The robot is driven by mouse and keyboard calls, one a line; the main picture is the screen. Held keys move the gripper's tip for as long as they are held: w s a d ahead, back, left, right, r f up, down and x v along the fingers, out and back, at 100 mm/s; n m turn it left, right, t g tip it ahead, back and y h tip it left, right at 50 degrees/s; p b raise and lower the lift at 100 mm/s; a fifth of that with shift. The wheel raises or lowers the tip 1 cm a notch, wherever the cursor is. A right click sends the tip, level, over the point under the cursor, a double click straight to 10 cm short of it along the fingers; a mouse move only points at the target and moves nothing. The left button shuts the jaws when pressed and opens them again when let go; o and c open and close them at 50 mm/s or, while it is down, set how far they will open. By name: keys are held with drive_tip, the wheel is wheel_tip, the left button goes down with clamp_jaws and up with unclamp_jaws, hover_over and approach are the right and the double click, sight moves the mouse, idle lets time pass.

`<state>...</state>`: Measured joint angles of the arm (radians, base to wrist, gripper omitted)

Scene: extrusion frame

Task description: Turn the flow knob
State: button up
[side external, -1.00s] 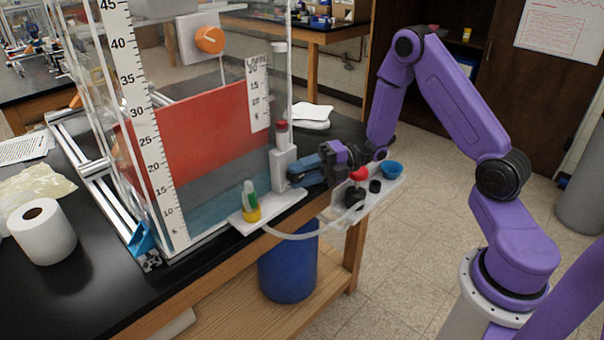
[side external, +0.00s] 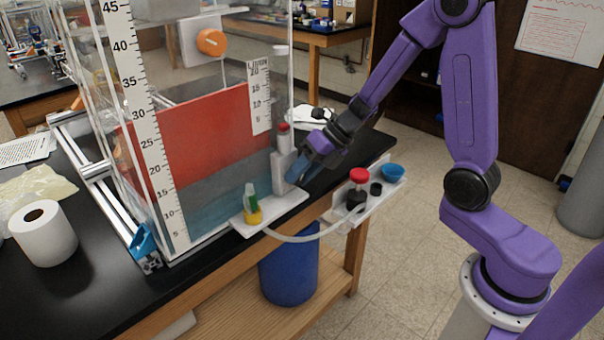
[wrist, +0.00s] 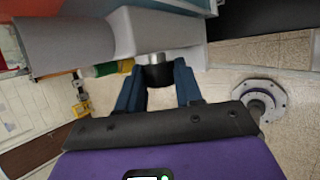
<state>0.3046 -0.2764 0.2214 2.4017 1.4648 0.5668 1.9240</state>
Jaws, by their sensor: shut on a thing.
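The flow knob, a dark short cylinder (wrist: 158,74) with a paler collar, projects from a light grey block in the wrist view. The same block (side external: 281,172) stands against the tank's right corner in the side view, where the knob itself is hidden by my fingers. My gripper (wrist: 158,84) has its blue fingers on either side of the knob and is shut on it. In the side view my gripper (side external: 294,180) reaches down to the block from the upper right, tilted.
A green and yellow fitting (side external: 251,207) stands on the white ledge left of the block. A pale hose (side external: 305,236) runs from it to a small shelf (side external: 370,203) with a red-topped black knob (side external: 358,184) and a blue cup (side external: 392,173). The tank (side external: 200,140) is close behind.

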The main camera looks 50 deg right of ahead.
drive_tip(key=shift+a+r+n+h, duration=0.15)
drive_tip(key=shift+n+h, duration=0.1)
drive_tip(key=shift+h, duration=0.85)
drive_tip(key=shift+a+n+h, duration=0.15)
drive_tip(key=shift+n+h, duration=0.1)
drive_tip(key=shift+h, duration=1.35)
drive_tip(key=o, duration=1)
drive_tip(key=shift+o, duration=0.2)
drive_tip(key=v, duration=1.7)
drive_tip(key=shift+r, duration=0.25)
drive_tip(key=shift+w, duration=0.1)
drive_tip(key=shift+c, duration=0.2)
